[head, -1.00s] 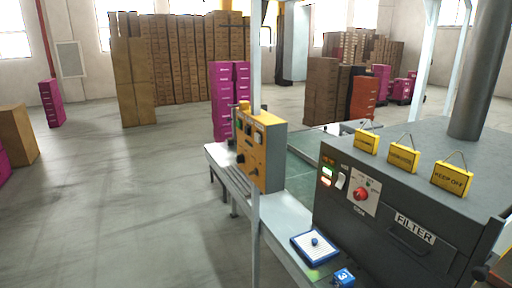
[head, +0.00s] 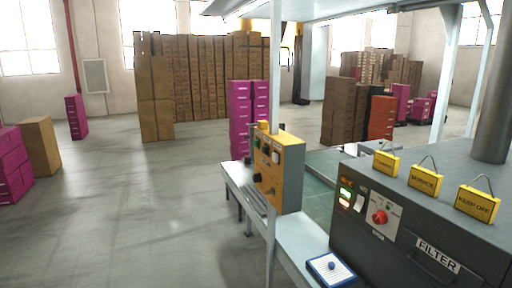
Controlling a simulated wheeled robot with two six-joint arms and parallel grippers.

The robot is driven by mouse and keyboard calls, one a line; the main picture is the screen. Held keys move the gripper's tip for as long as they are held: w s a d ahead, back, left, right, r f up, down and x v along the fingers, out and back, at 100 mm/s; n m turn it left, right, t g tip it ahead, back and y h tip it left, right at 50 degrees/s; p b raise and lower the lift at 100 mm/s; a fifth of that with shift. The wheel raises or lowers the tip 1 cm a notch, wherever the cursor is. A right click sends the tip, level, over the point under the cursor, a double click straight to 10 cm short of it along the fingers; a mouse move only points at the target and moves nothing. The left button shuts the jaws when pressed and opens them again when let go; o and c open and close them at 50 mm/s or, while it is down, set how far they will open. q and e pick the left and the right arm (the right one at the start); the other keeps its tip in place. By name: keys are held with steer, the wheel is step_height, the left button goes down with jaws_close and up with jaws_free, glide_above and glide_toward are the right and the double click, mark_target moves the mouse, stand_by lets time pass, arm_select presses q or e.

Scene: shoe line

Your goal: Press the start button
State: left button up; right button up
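A yellow-orange control box (head: 290,174) is fixed to a pale post beside the conveyor, with several small knobs and buttons on its faces. A dark grey machine marked FILTER (head: 394,262) stands at the right. Its front has a green lit button (head: 346,193), a reddish lit one (head: 344,204) just below, a white switch (head: 359,202) and a red round knob (head: 380,217). I cannot read which of these is the start button. Neither of my grippers shows in the head view.
The post (head: 273,90) rises in front. Yellow signs (head: 424,180) stand on the machine. Magenta boxes (head: 240,121) and brown stacks (head: 200,77) stand behind. The floor (head: 130,220) at left is clear.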

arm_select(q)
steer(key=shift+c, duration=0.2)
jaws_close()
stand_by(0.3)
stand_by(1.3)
